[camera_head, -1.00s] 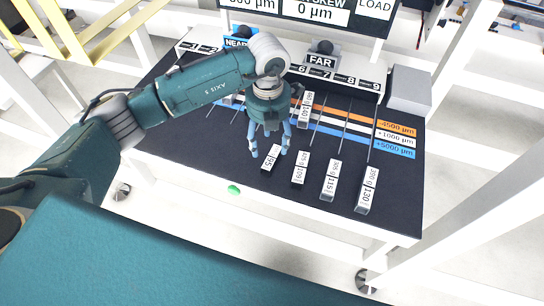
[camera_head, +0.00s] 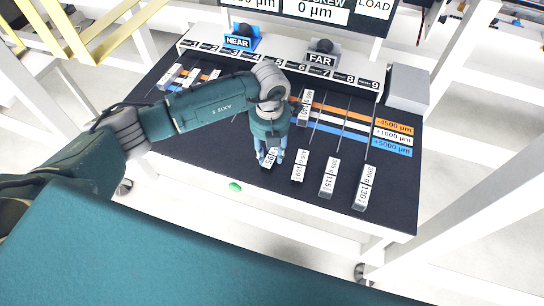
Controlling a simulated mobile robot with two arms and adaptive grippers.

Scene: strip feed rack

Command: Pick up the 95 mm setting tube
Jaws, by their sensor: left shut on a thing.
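The 95 mm setting tube is the small block with a white face marked 95 (camera_head: 269,163), at the front edge of the dark table, left of the other labelled blocks. My left gripper (camera_head: 269,158) is over it, pointing down, with its fingers shut on it. The fingers hide part of the block, and I cannot tell whether it still touches the table. My right gripper is not in view.
Blocks marked 109 (camera_head: 300,166), 115 (camera_head: 329,178) and 130 (camera_head: 363,189) stand to the right of my gripper. Another labelled block (camera_head: 306,108) is behind it. A numbered rail with NEAR (camera_head: 238,41) and FAR (camera_head: 320,59) carriages runs along the back. A grey box (camera_head: 407,88) stands at right.

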